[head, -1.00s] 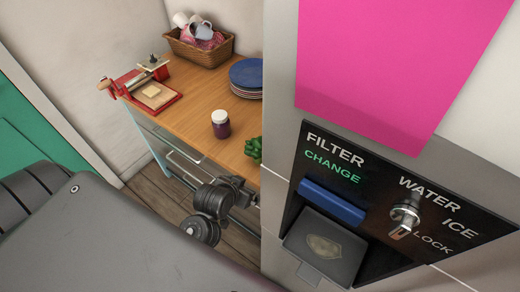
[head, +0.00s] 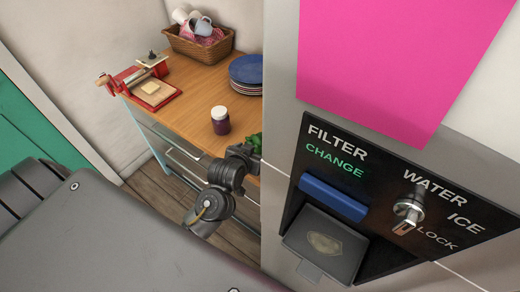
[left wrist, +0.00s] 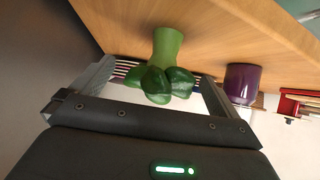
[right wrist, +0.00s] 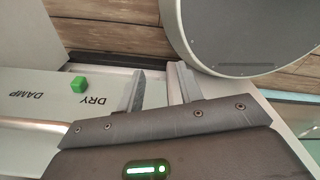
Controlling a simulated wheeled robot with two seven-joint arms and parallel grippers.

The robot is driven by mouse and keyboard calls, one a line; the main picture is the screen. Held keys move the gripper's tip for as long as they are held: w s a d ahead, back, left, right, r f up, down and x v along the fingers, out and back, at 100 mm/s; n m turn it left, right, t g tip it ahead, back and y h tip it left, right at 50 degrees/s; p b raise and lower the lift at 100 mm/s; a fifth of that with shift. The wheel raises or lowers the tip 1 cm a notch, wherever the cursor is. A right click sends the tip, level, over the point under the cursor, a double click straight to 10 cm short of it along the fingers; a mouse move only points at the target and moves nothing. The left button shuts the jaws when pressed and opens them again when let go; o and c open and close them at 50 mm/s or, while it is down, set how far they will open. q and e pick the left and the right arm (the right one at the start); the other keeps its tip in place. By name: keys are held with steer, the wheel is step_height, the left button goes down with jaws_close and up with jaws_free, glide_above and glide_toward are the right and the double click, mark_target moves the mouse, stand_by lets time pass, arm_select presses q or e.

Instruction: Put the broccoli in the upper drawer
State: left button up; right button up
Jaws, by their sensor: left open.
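The green broccoli (head: 255,139) is on the wooden counter near its front edge, partly hidden by my left gripper and the fridge edge. My left gripper (head: 247,153) is at the counter edge, right at the broccoli. In the left wrist view the broccoli (left wrist: 166,50) lies between its open fingers, with gaps on both sides. Below the counter top is a cabinet front with handles (head: 172,147); I cannot clearly tell which drawer is the upper one. My right gripper (right wrist: 158,88) is open and empty, outside the head view.
A purple jar (head: 220,122), blue plates (head: 247,76), a red slicing board (head: 150,91) and a mug basket (head: 205,52) stand on the counter. The fridge (head: 280,110) blocks the right side. The right wrist view shows a DAMP/DRY panel (right wrist: 60,97) with a green knob.

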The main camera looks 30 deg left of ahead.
arm_select(q)
steer(key=x, duration=0.5)
steer(key=shift+a+f+p, duration=0.15)
steer(key=shift+a+p, duration=0.1)
steer(key=shift+p, duration=0.1)
steer(key=c, duration=1.3)
step_height(320, 180, up, 10)
steer(key=shift+r+p, duration=0.1)
steer(key=shift+p, duration=0.55)
steer(key=shift+c, duration=0.2)
